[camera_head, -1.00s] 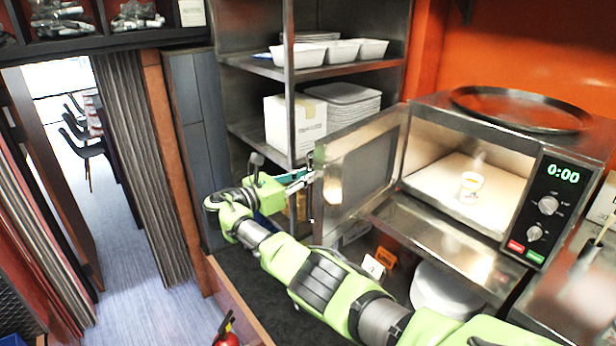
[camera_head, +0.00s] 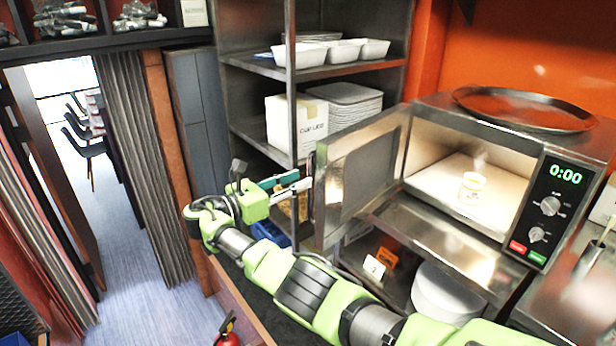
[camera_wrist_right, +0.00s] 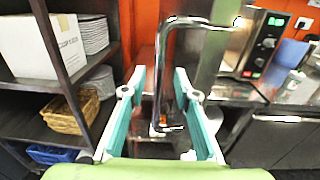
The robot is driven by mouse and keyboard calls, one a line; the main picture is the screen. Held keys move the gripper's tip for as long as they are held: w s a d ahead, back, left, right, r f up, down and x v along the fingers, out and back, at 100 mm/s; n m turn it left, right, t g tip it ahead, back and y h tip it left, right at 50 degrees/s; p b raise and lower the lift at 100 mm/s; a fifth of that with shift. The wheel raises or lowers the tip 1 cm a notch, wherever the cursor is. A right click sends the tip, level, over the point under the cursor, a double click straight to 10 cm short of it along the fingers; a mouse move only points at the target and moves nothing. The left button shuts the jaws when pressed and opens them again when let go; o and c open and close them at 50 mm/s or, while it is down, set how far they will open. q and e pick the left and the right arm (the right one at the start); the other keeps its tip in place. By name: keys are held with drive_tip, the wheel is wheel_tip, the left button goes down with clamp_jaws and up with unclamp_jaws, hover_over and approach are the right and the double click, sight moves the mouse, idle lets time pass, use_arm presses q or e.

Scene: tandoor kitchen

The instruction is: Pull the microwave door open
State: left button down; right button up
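The microwave (camera_head: 565,215) stands at the right with its door (camera_head: 355,190) swung wide open to the left. Its lit inside shows, holding a steaming cup (camera_head: 472,186). My right gripper (camera_head: 303,187) is at the door's free edge, its two fingers spread apart. In the right wrist view the open fingers (camera_wrist_right: 158,95) stand on either side of the chrome door handle (camera_wrist_right: 163,75). The handle is not clamped; I cannot tell whether a finger touches it. My left gripper is not in view.
A metal shelf rack (camera_head: 262,68) with white trays, stacked plates and a carton (camera_head: 296,128) stands behind the door. A round dark tray (camera_head: 525,108) lies on top of the microwave. A wicker basket (camera_wrist_right: 62,115) and a blue crate (camera_wrist_right: 50,155) sit low on the rack.

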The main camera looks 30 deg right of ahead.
drive_tip(key=a, duration=0.7)
drive_tip(key=shift+s, duration=0.4)
